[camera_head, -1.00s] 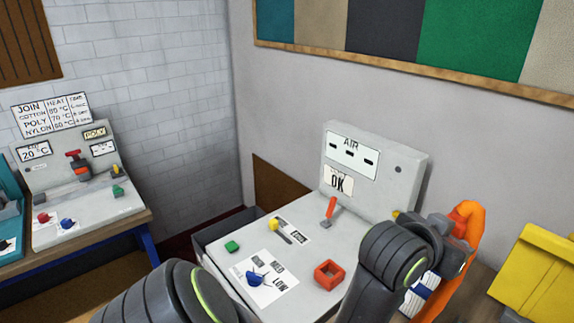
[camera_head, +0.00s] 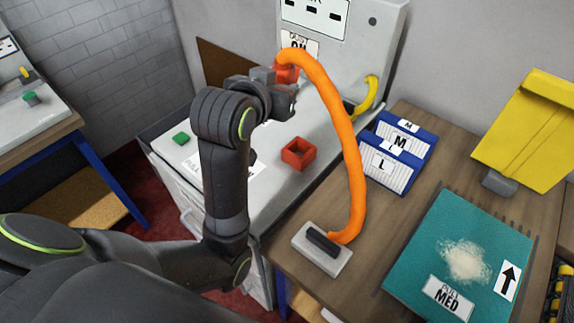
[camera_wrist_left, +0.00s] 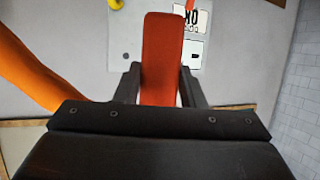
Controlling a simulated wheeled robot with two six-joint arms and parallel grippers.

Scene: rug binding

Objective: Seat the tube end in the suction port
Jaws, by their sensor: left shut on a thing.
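The orange tube (camera_head: 345,130) arcs up from a grey nozzle block (camera_head: 322,250) on the table to its red end (camera_head: 287,73). My left gripper (camera_head: 283,80) is shut on that red end, which also stands between the fingers in the left wrist view (camera_wrist_left: 162,50). A red square socket (camera_head: 298,153), which looks like the suction port, is on the machine's pale top. In the head view the gripper and tube end appear above the socket, apart from it. The tube end's lower tip is hidden. My right gripper is not in view.
The machine's upright panel (camera_head: 385,50) stands behind the gripper, with a yellow hose (camera_head: 370,95) at its right. Blue card holders (camera_head: 400,150), a teal mat (camera_head: 455,250) and a yellow board (camera_head: 530,130) are to the right. A green button (camera_head: 181,139) is at the left.

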